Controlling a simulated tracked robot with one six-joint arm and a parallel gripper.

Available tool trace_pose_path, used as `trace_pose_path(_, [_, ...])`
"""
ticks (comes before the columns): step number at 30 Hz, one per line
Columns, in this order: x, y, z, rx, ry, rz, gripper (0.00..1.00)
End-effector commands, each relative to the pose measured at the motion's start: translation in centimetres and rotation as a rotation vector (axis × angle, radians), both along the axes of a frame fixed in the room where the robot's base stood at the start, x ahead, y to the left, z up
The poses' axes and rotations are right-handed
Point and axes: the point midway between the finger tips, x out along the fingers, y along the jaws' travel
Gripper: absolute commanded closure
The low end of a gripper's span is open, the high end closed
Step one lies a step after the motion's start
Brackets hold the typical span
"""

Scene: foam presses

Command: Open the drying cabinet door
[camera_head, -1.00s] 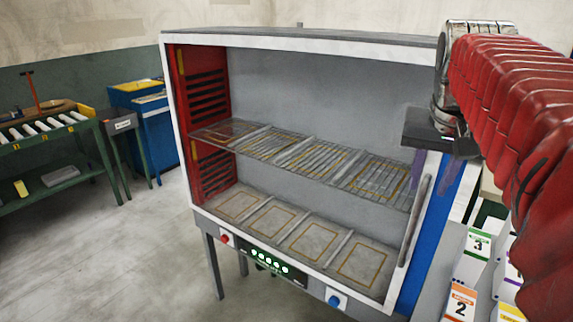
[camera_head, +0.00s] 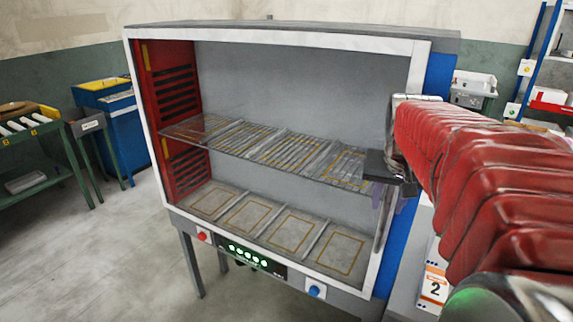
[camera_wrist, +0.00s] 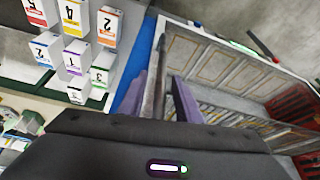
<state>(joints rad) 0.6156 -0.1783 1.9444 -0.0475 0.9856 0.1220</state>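The drying cabinet (camera_head: 281,33) stands in front of me with a white frame and grey interior. Its shelves show clearly through the front; I cannot tell whether a clear pane covers it. A long grey upright handle (camera_head: 381,238) runs along the front's right edge. My gripper (camera_head: 384,196) is at the upper part of this handle. In the wrist view my gripper (camera_wrist: 157,98) has its two purple fingers apart, with the handle (camera_wrist: 159,78) between them and a gap visible on each side. In the head view the gripper's black body hides the handle's top.
Numbered white boxes (camera_head: 434,284) stand right of the cabinet; several more boxes (camera_wrist: 84,30) show in the wrist view. A control panel (camera_head: 250,257) with green lights lies below the cabinet front. A green roller table (camera_head: 35,150) and blue unit (camera_head: 122,125) stand left. Floor ahead-left is clear.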

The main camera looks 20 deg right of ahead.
Motion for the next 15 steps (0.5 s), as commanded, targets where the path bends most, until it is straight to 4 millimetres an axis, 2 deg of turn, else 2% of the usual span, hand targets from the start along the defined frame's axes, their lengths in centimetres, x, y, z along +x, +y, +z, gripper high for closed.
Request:
trace_pose_path(9, [0.06, -0.05, -0.17, -0.001, -0.001, 0.0, 0.7])
trace_pose_path(15, [0.07, -0.04, -0.16, -0.001, -0.001, 0.0, 0.84])
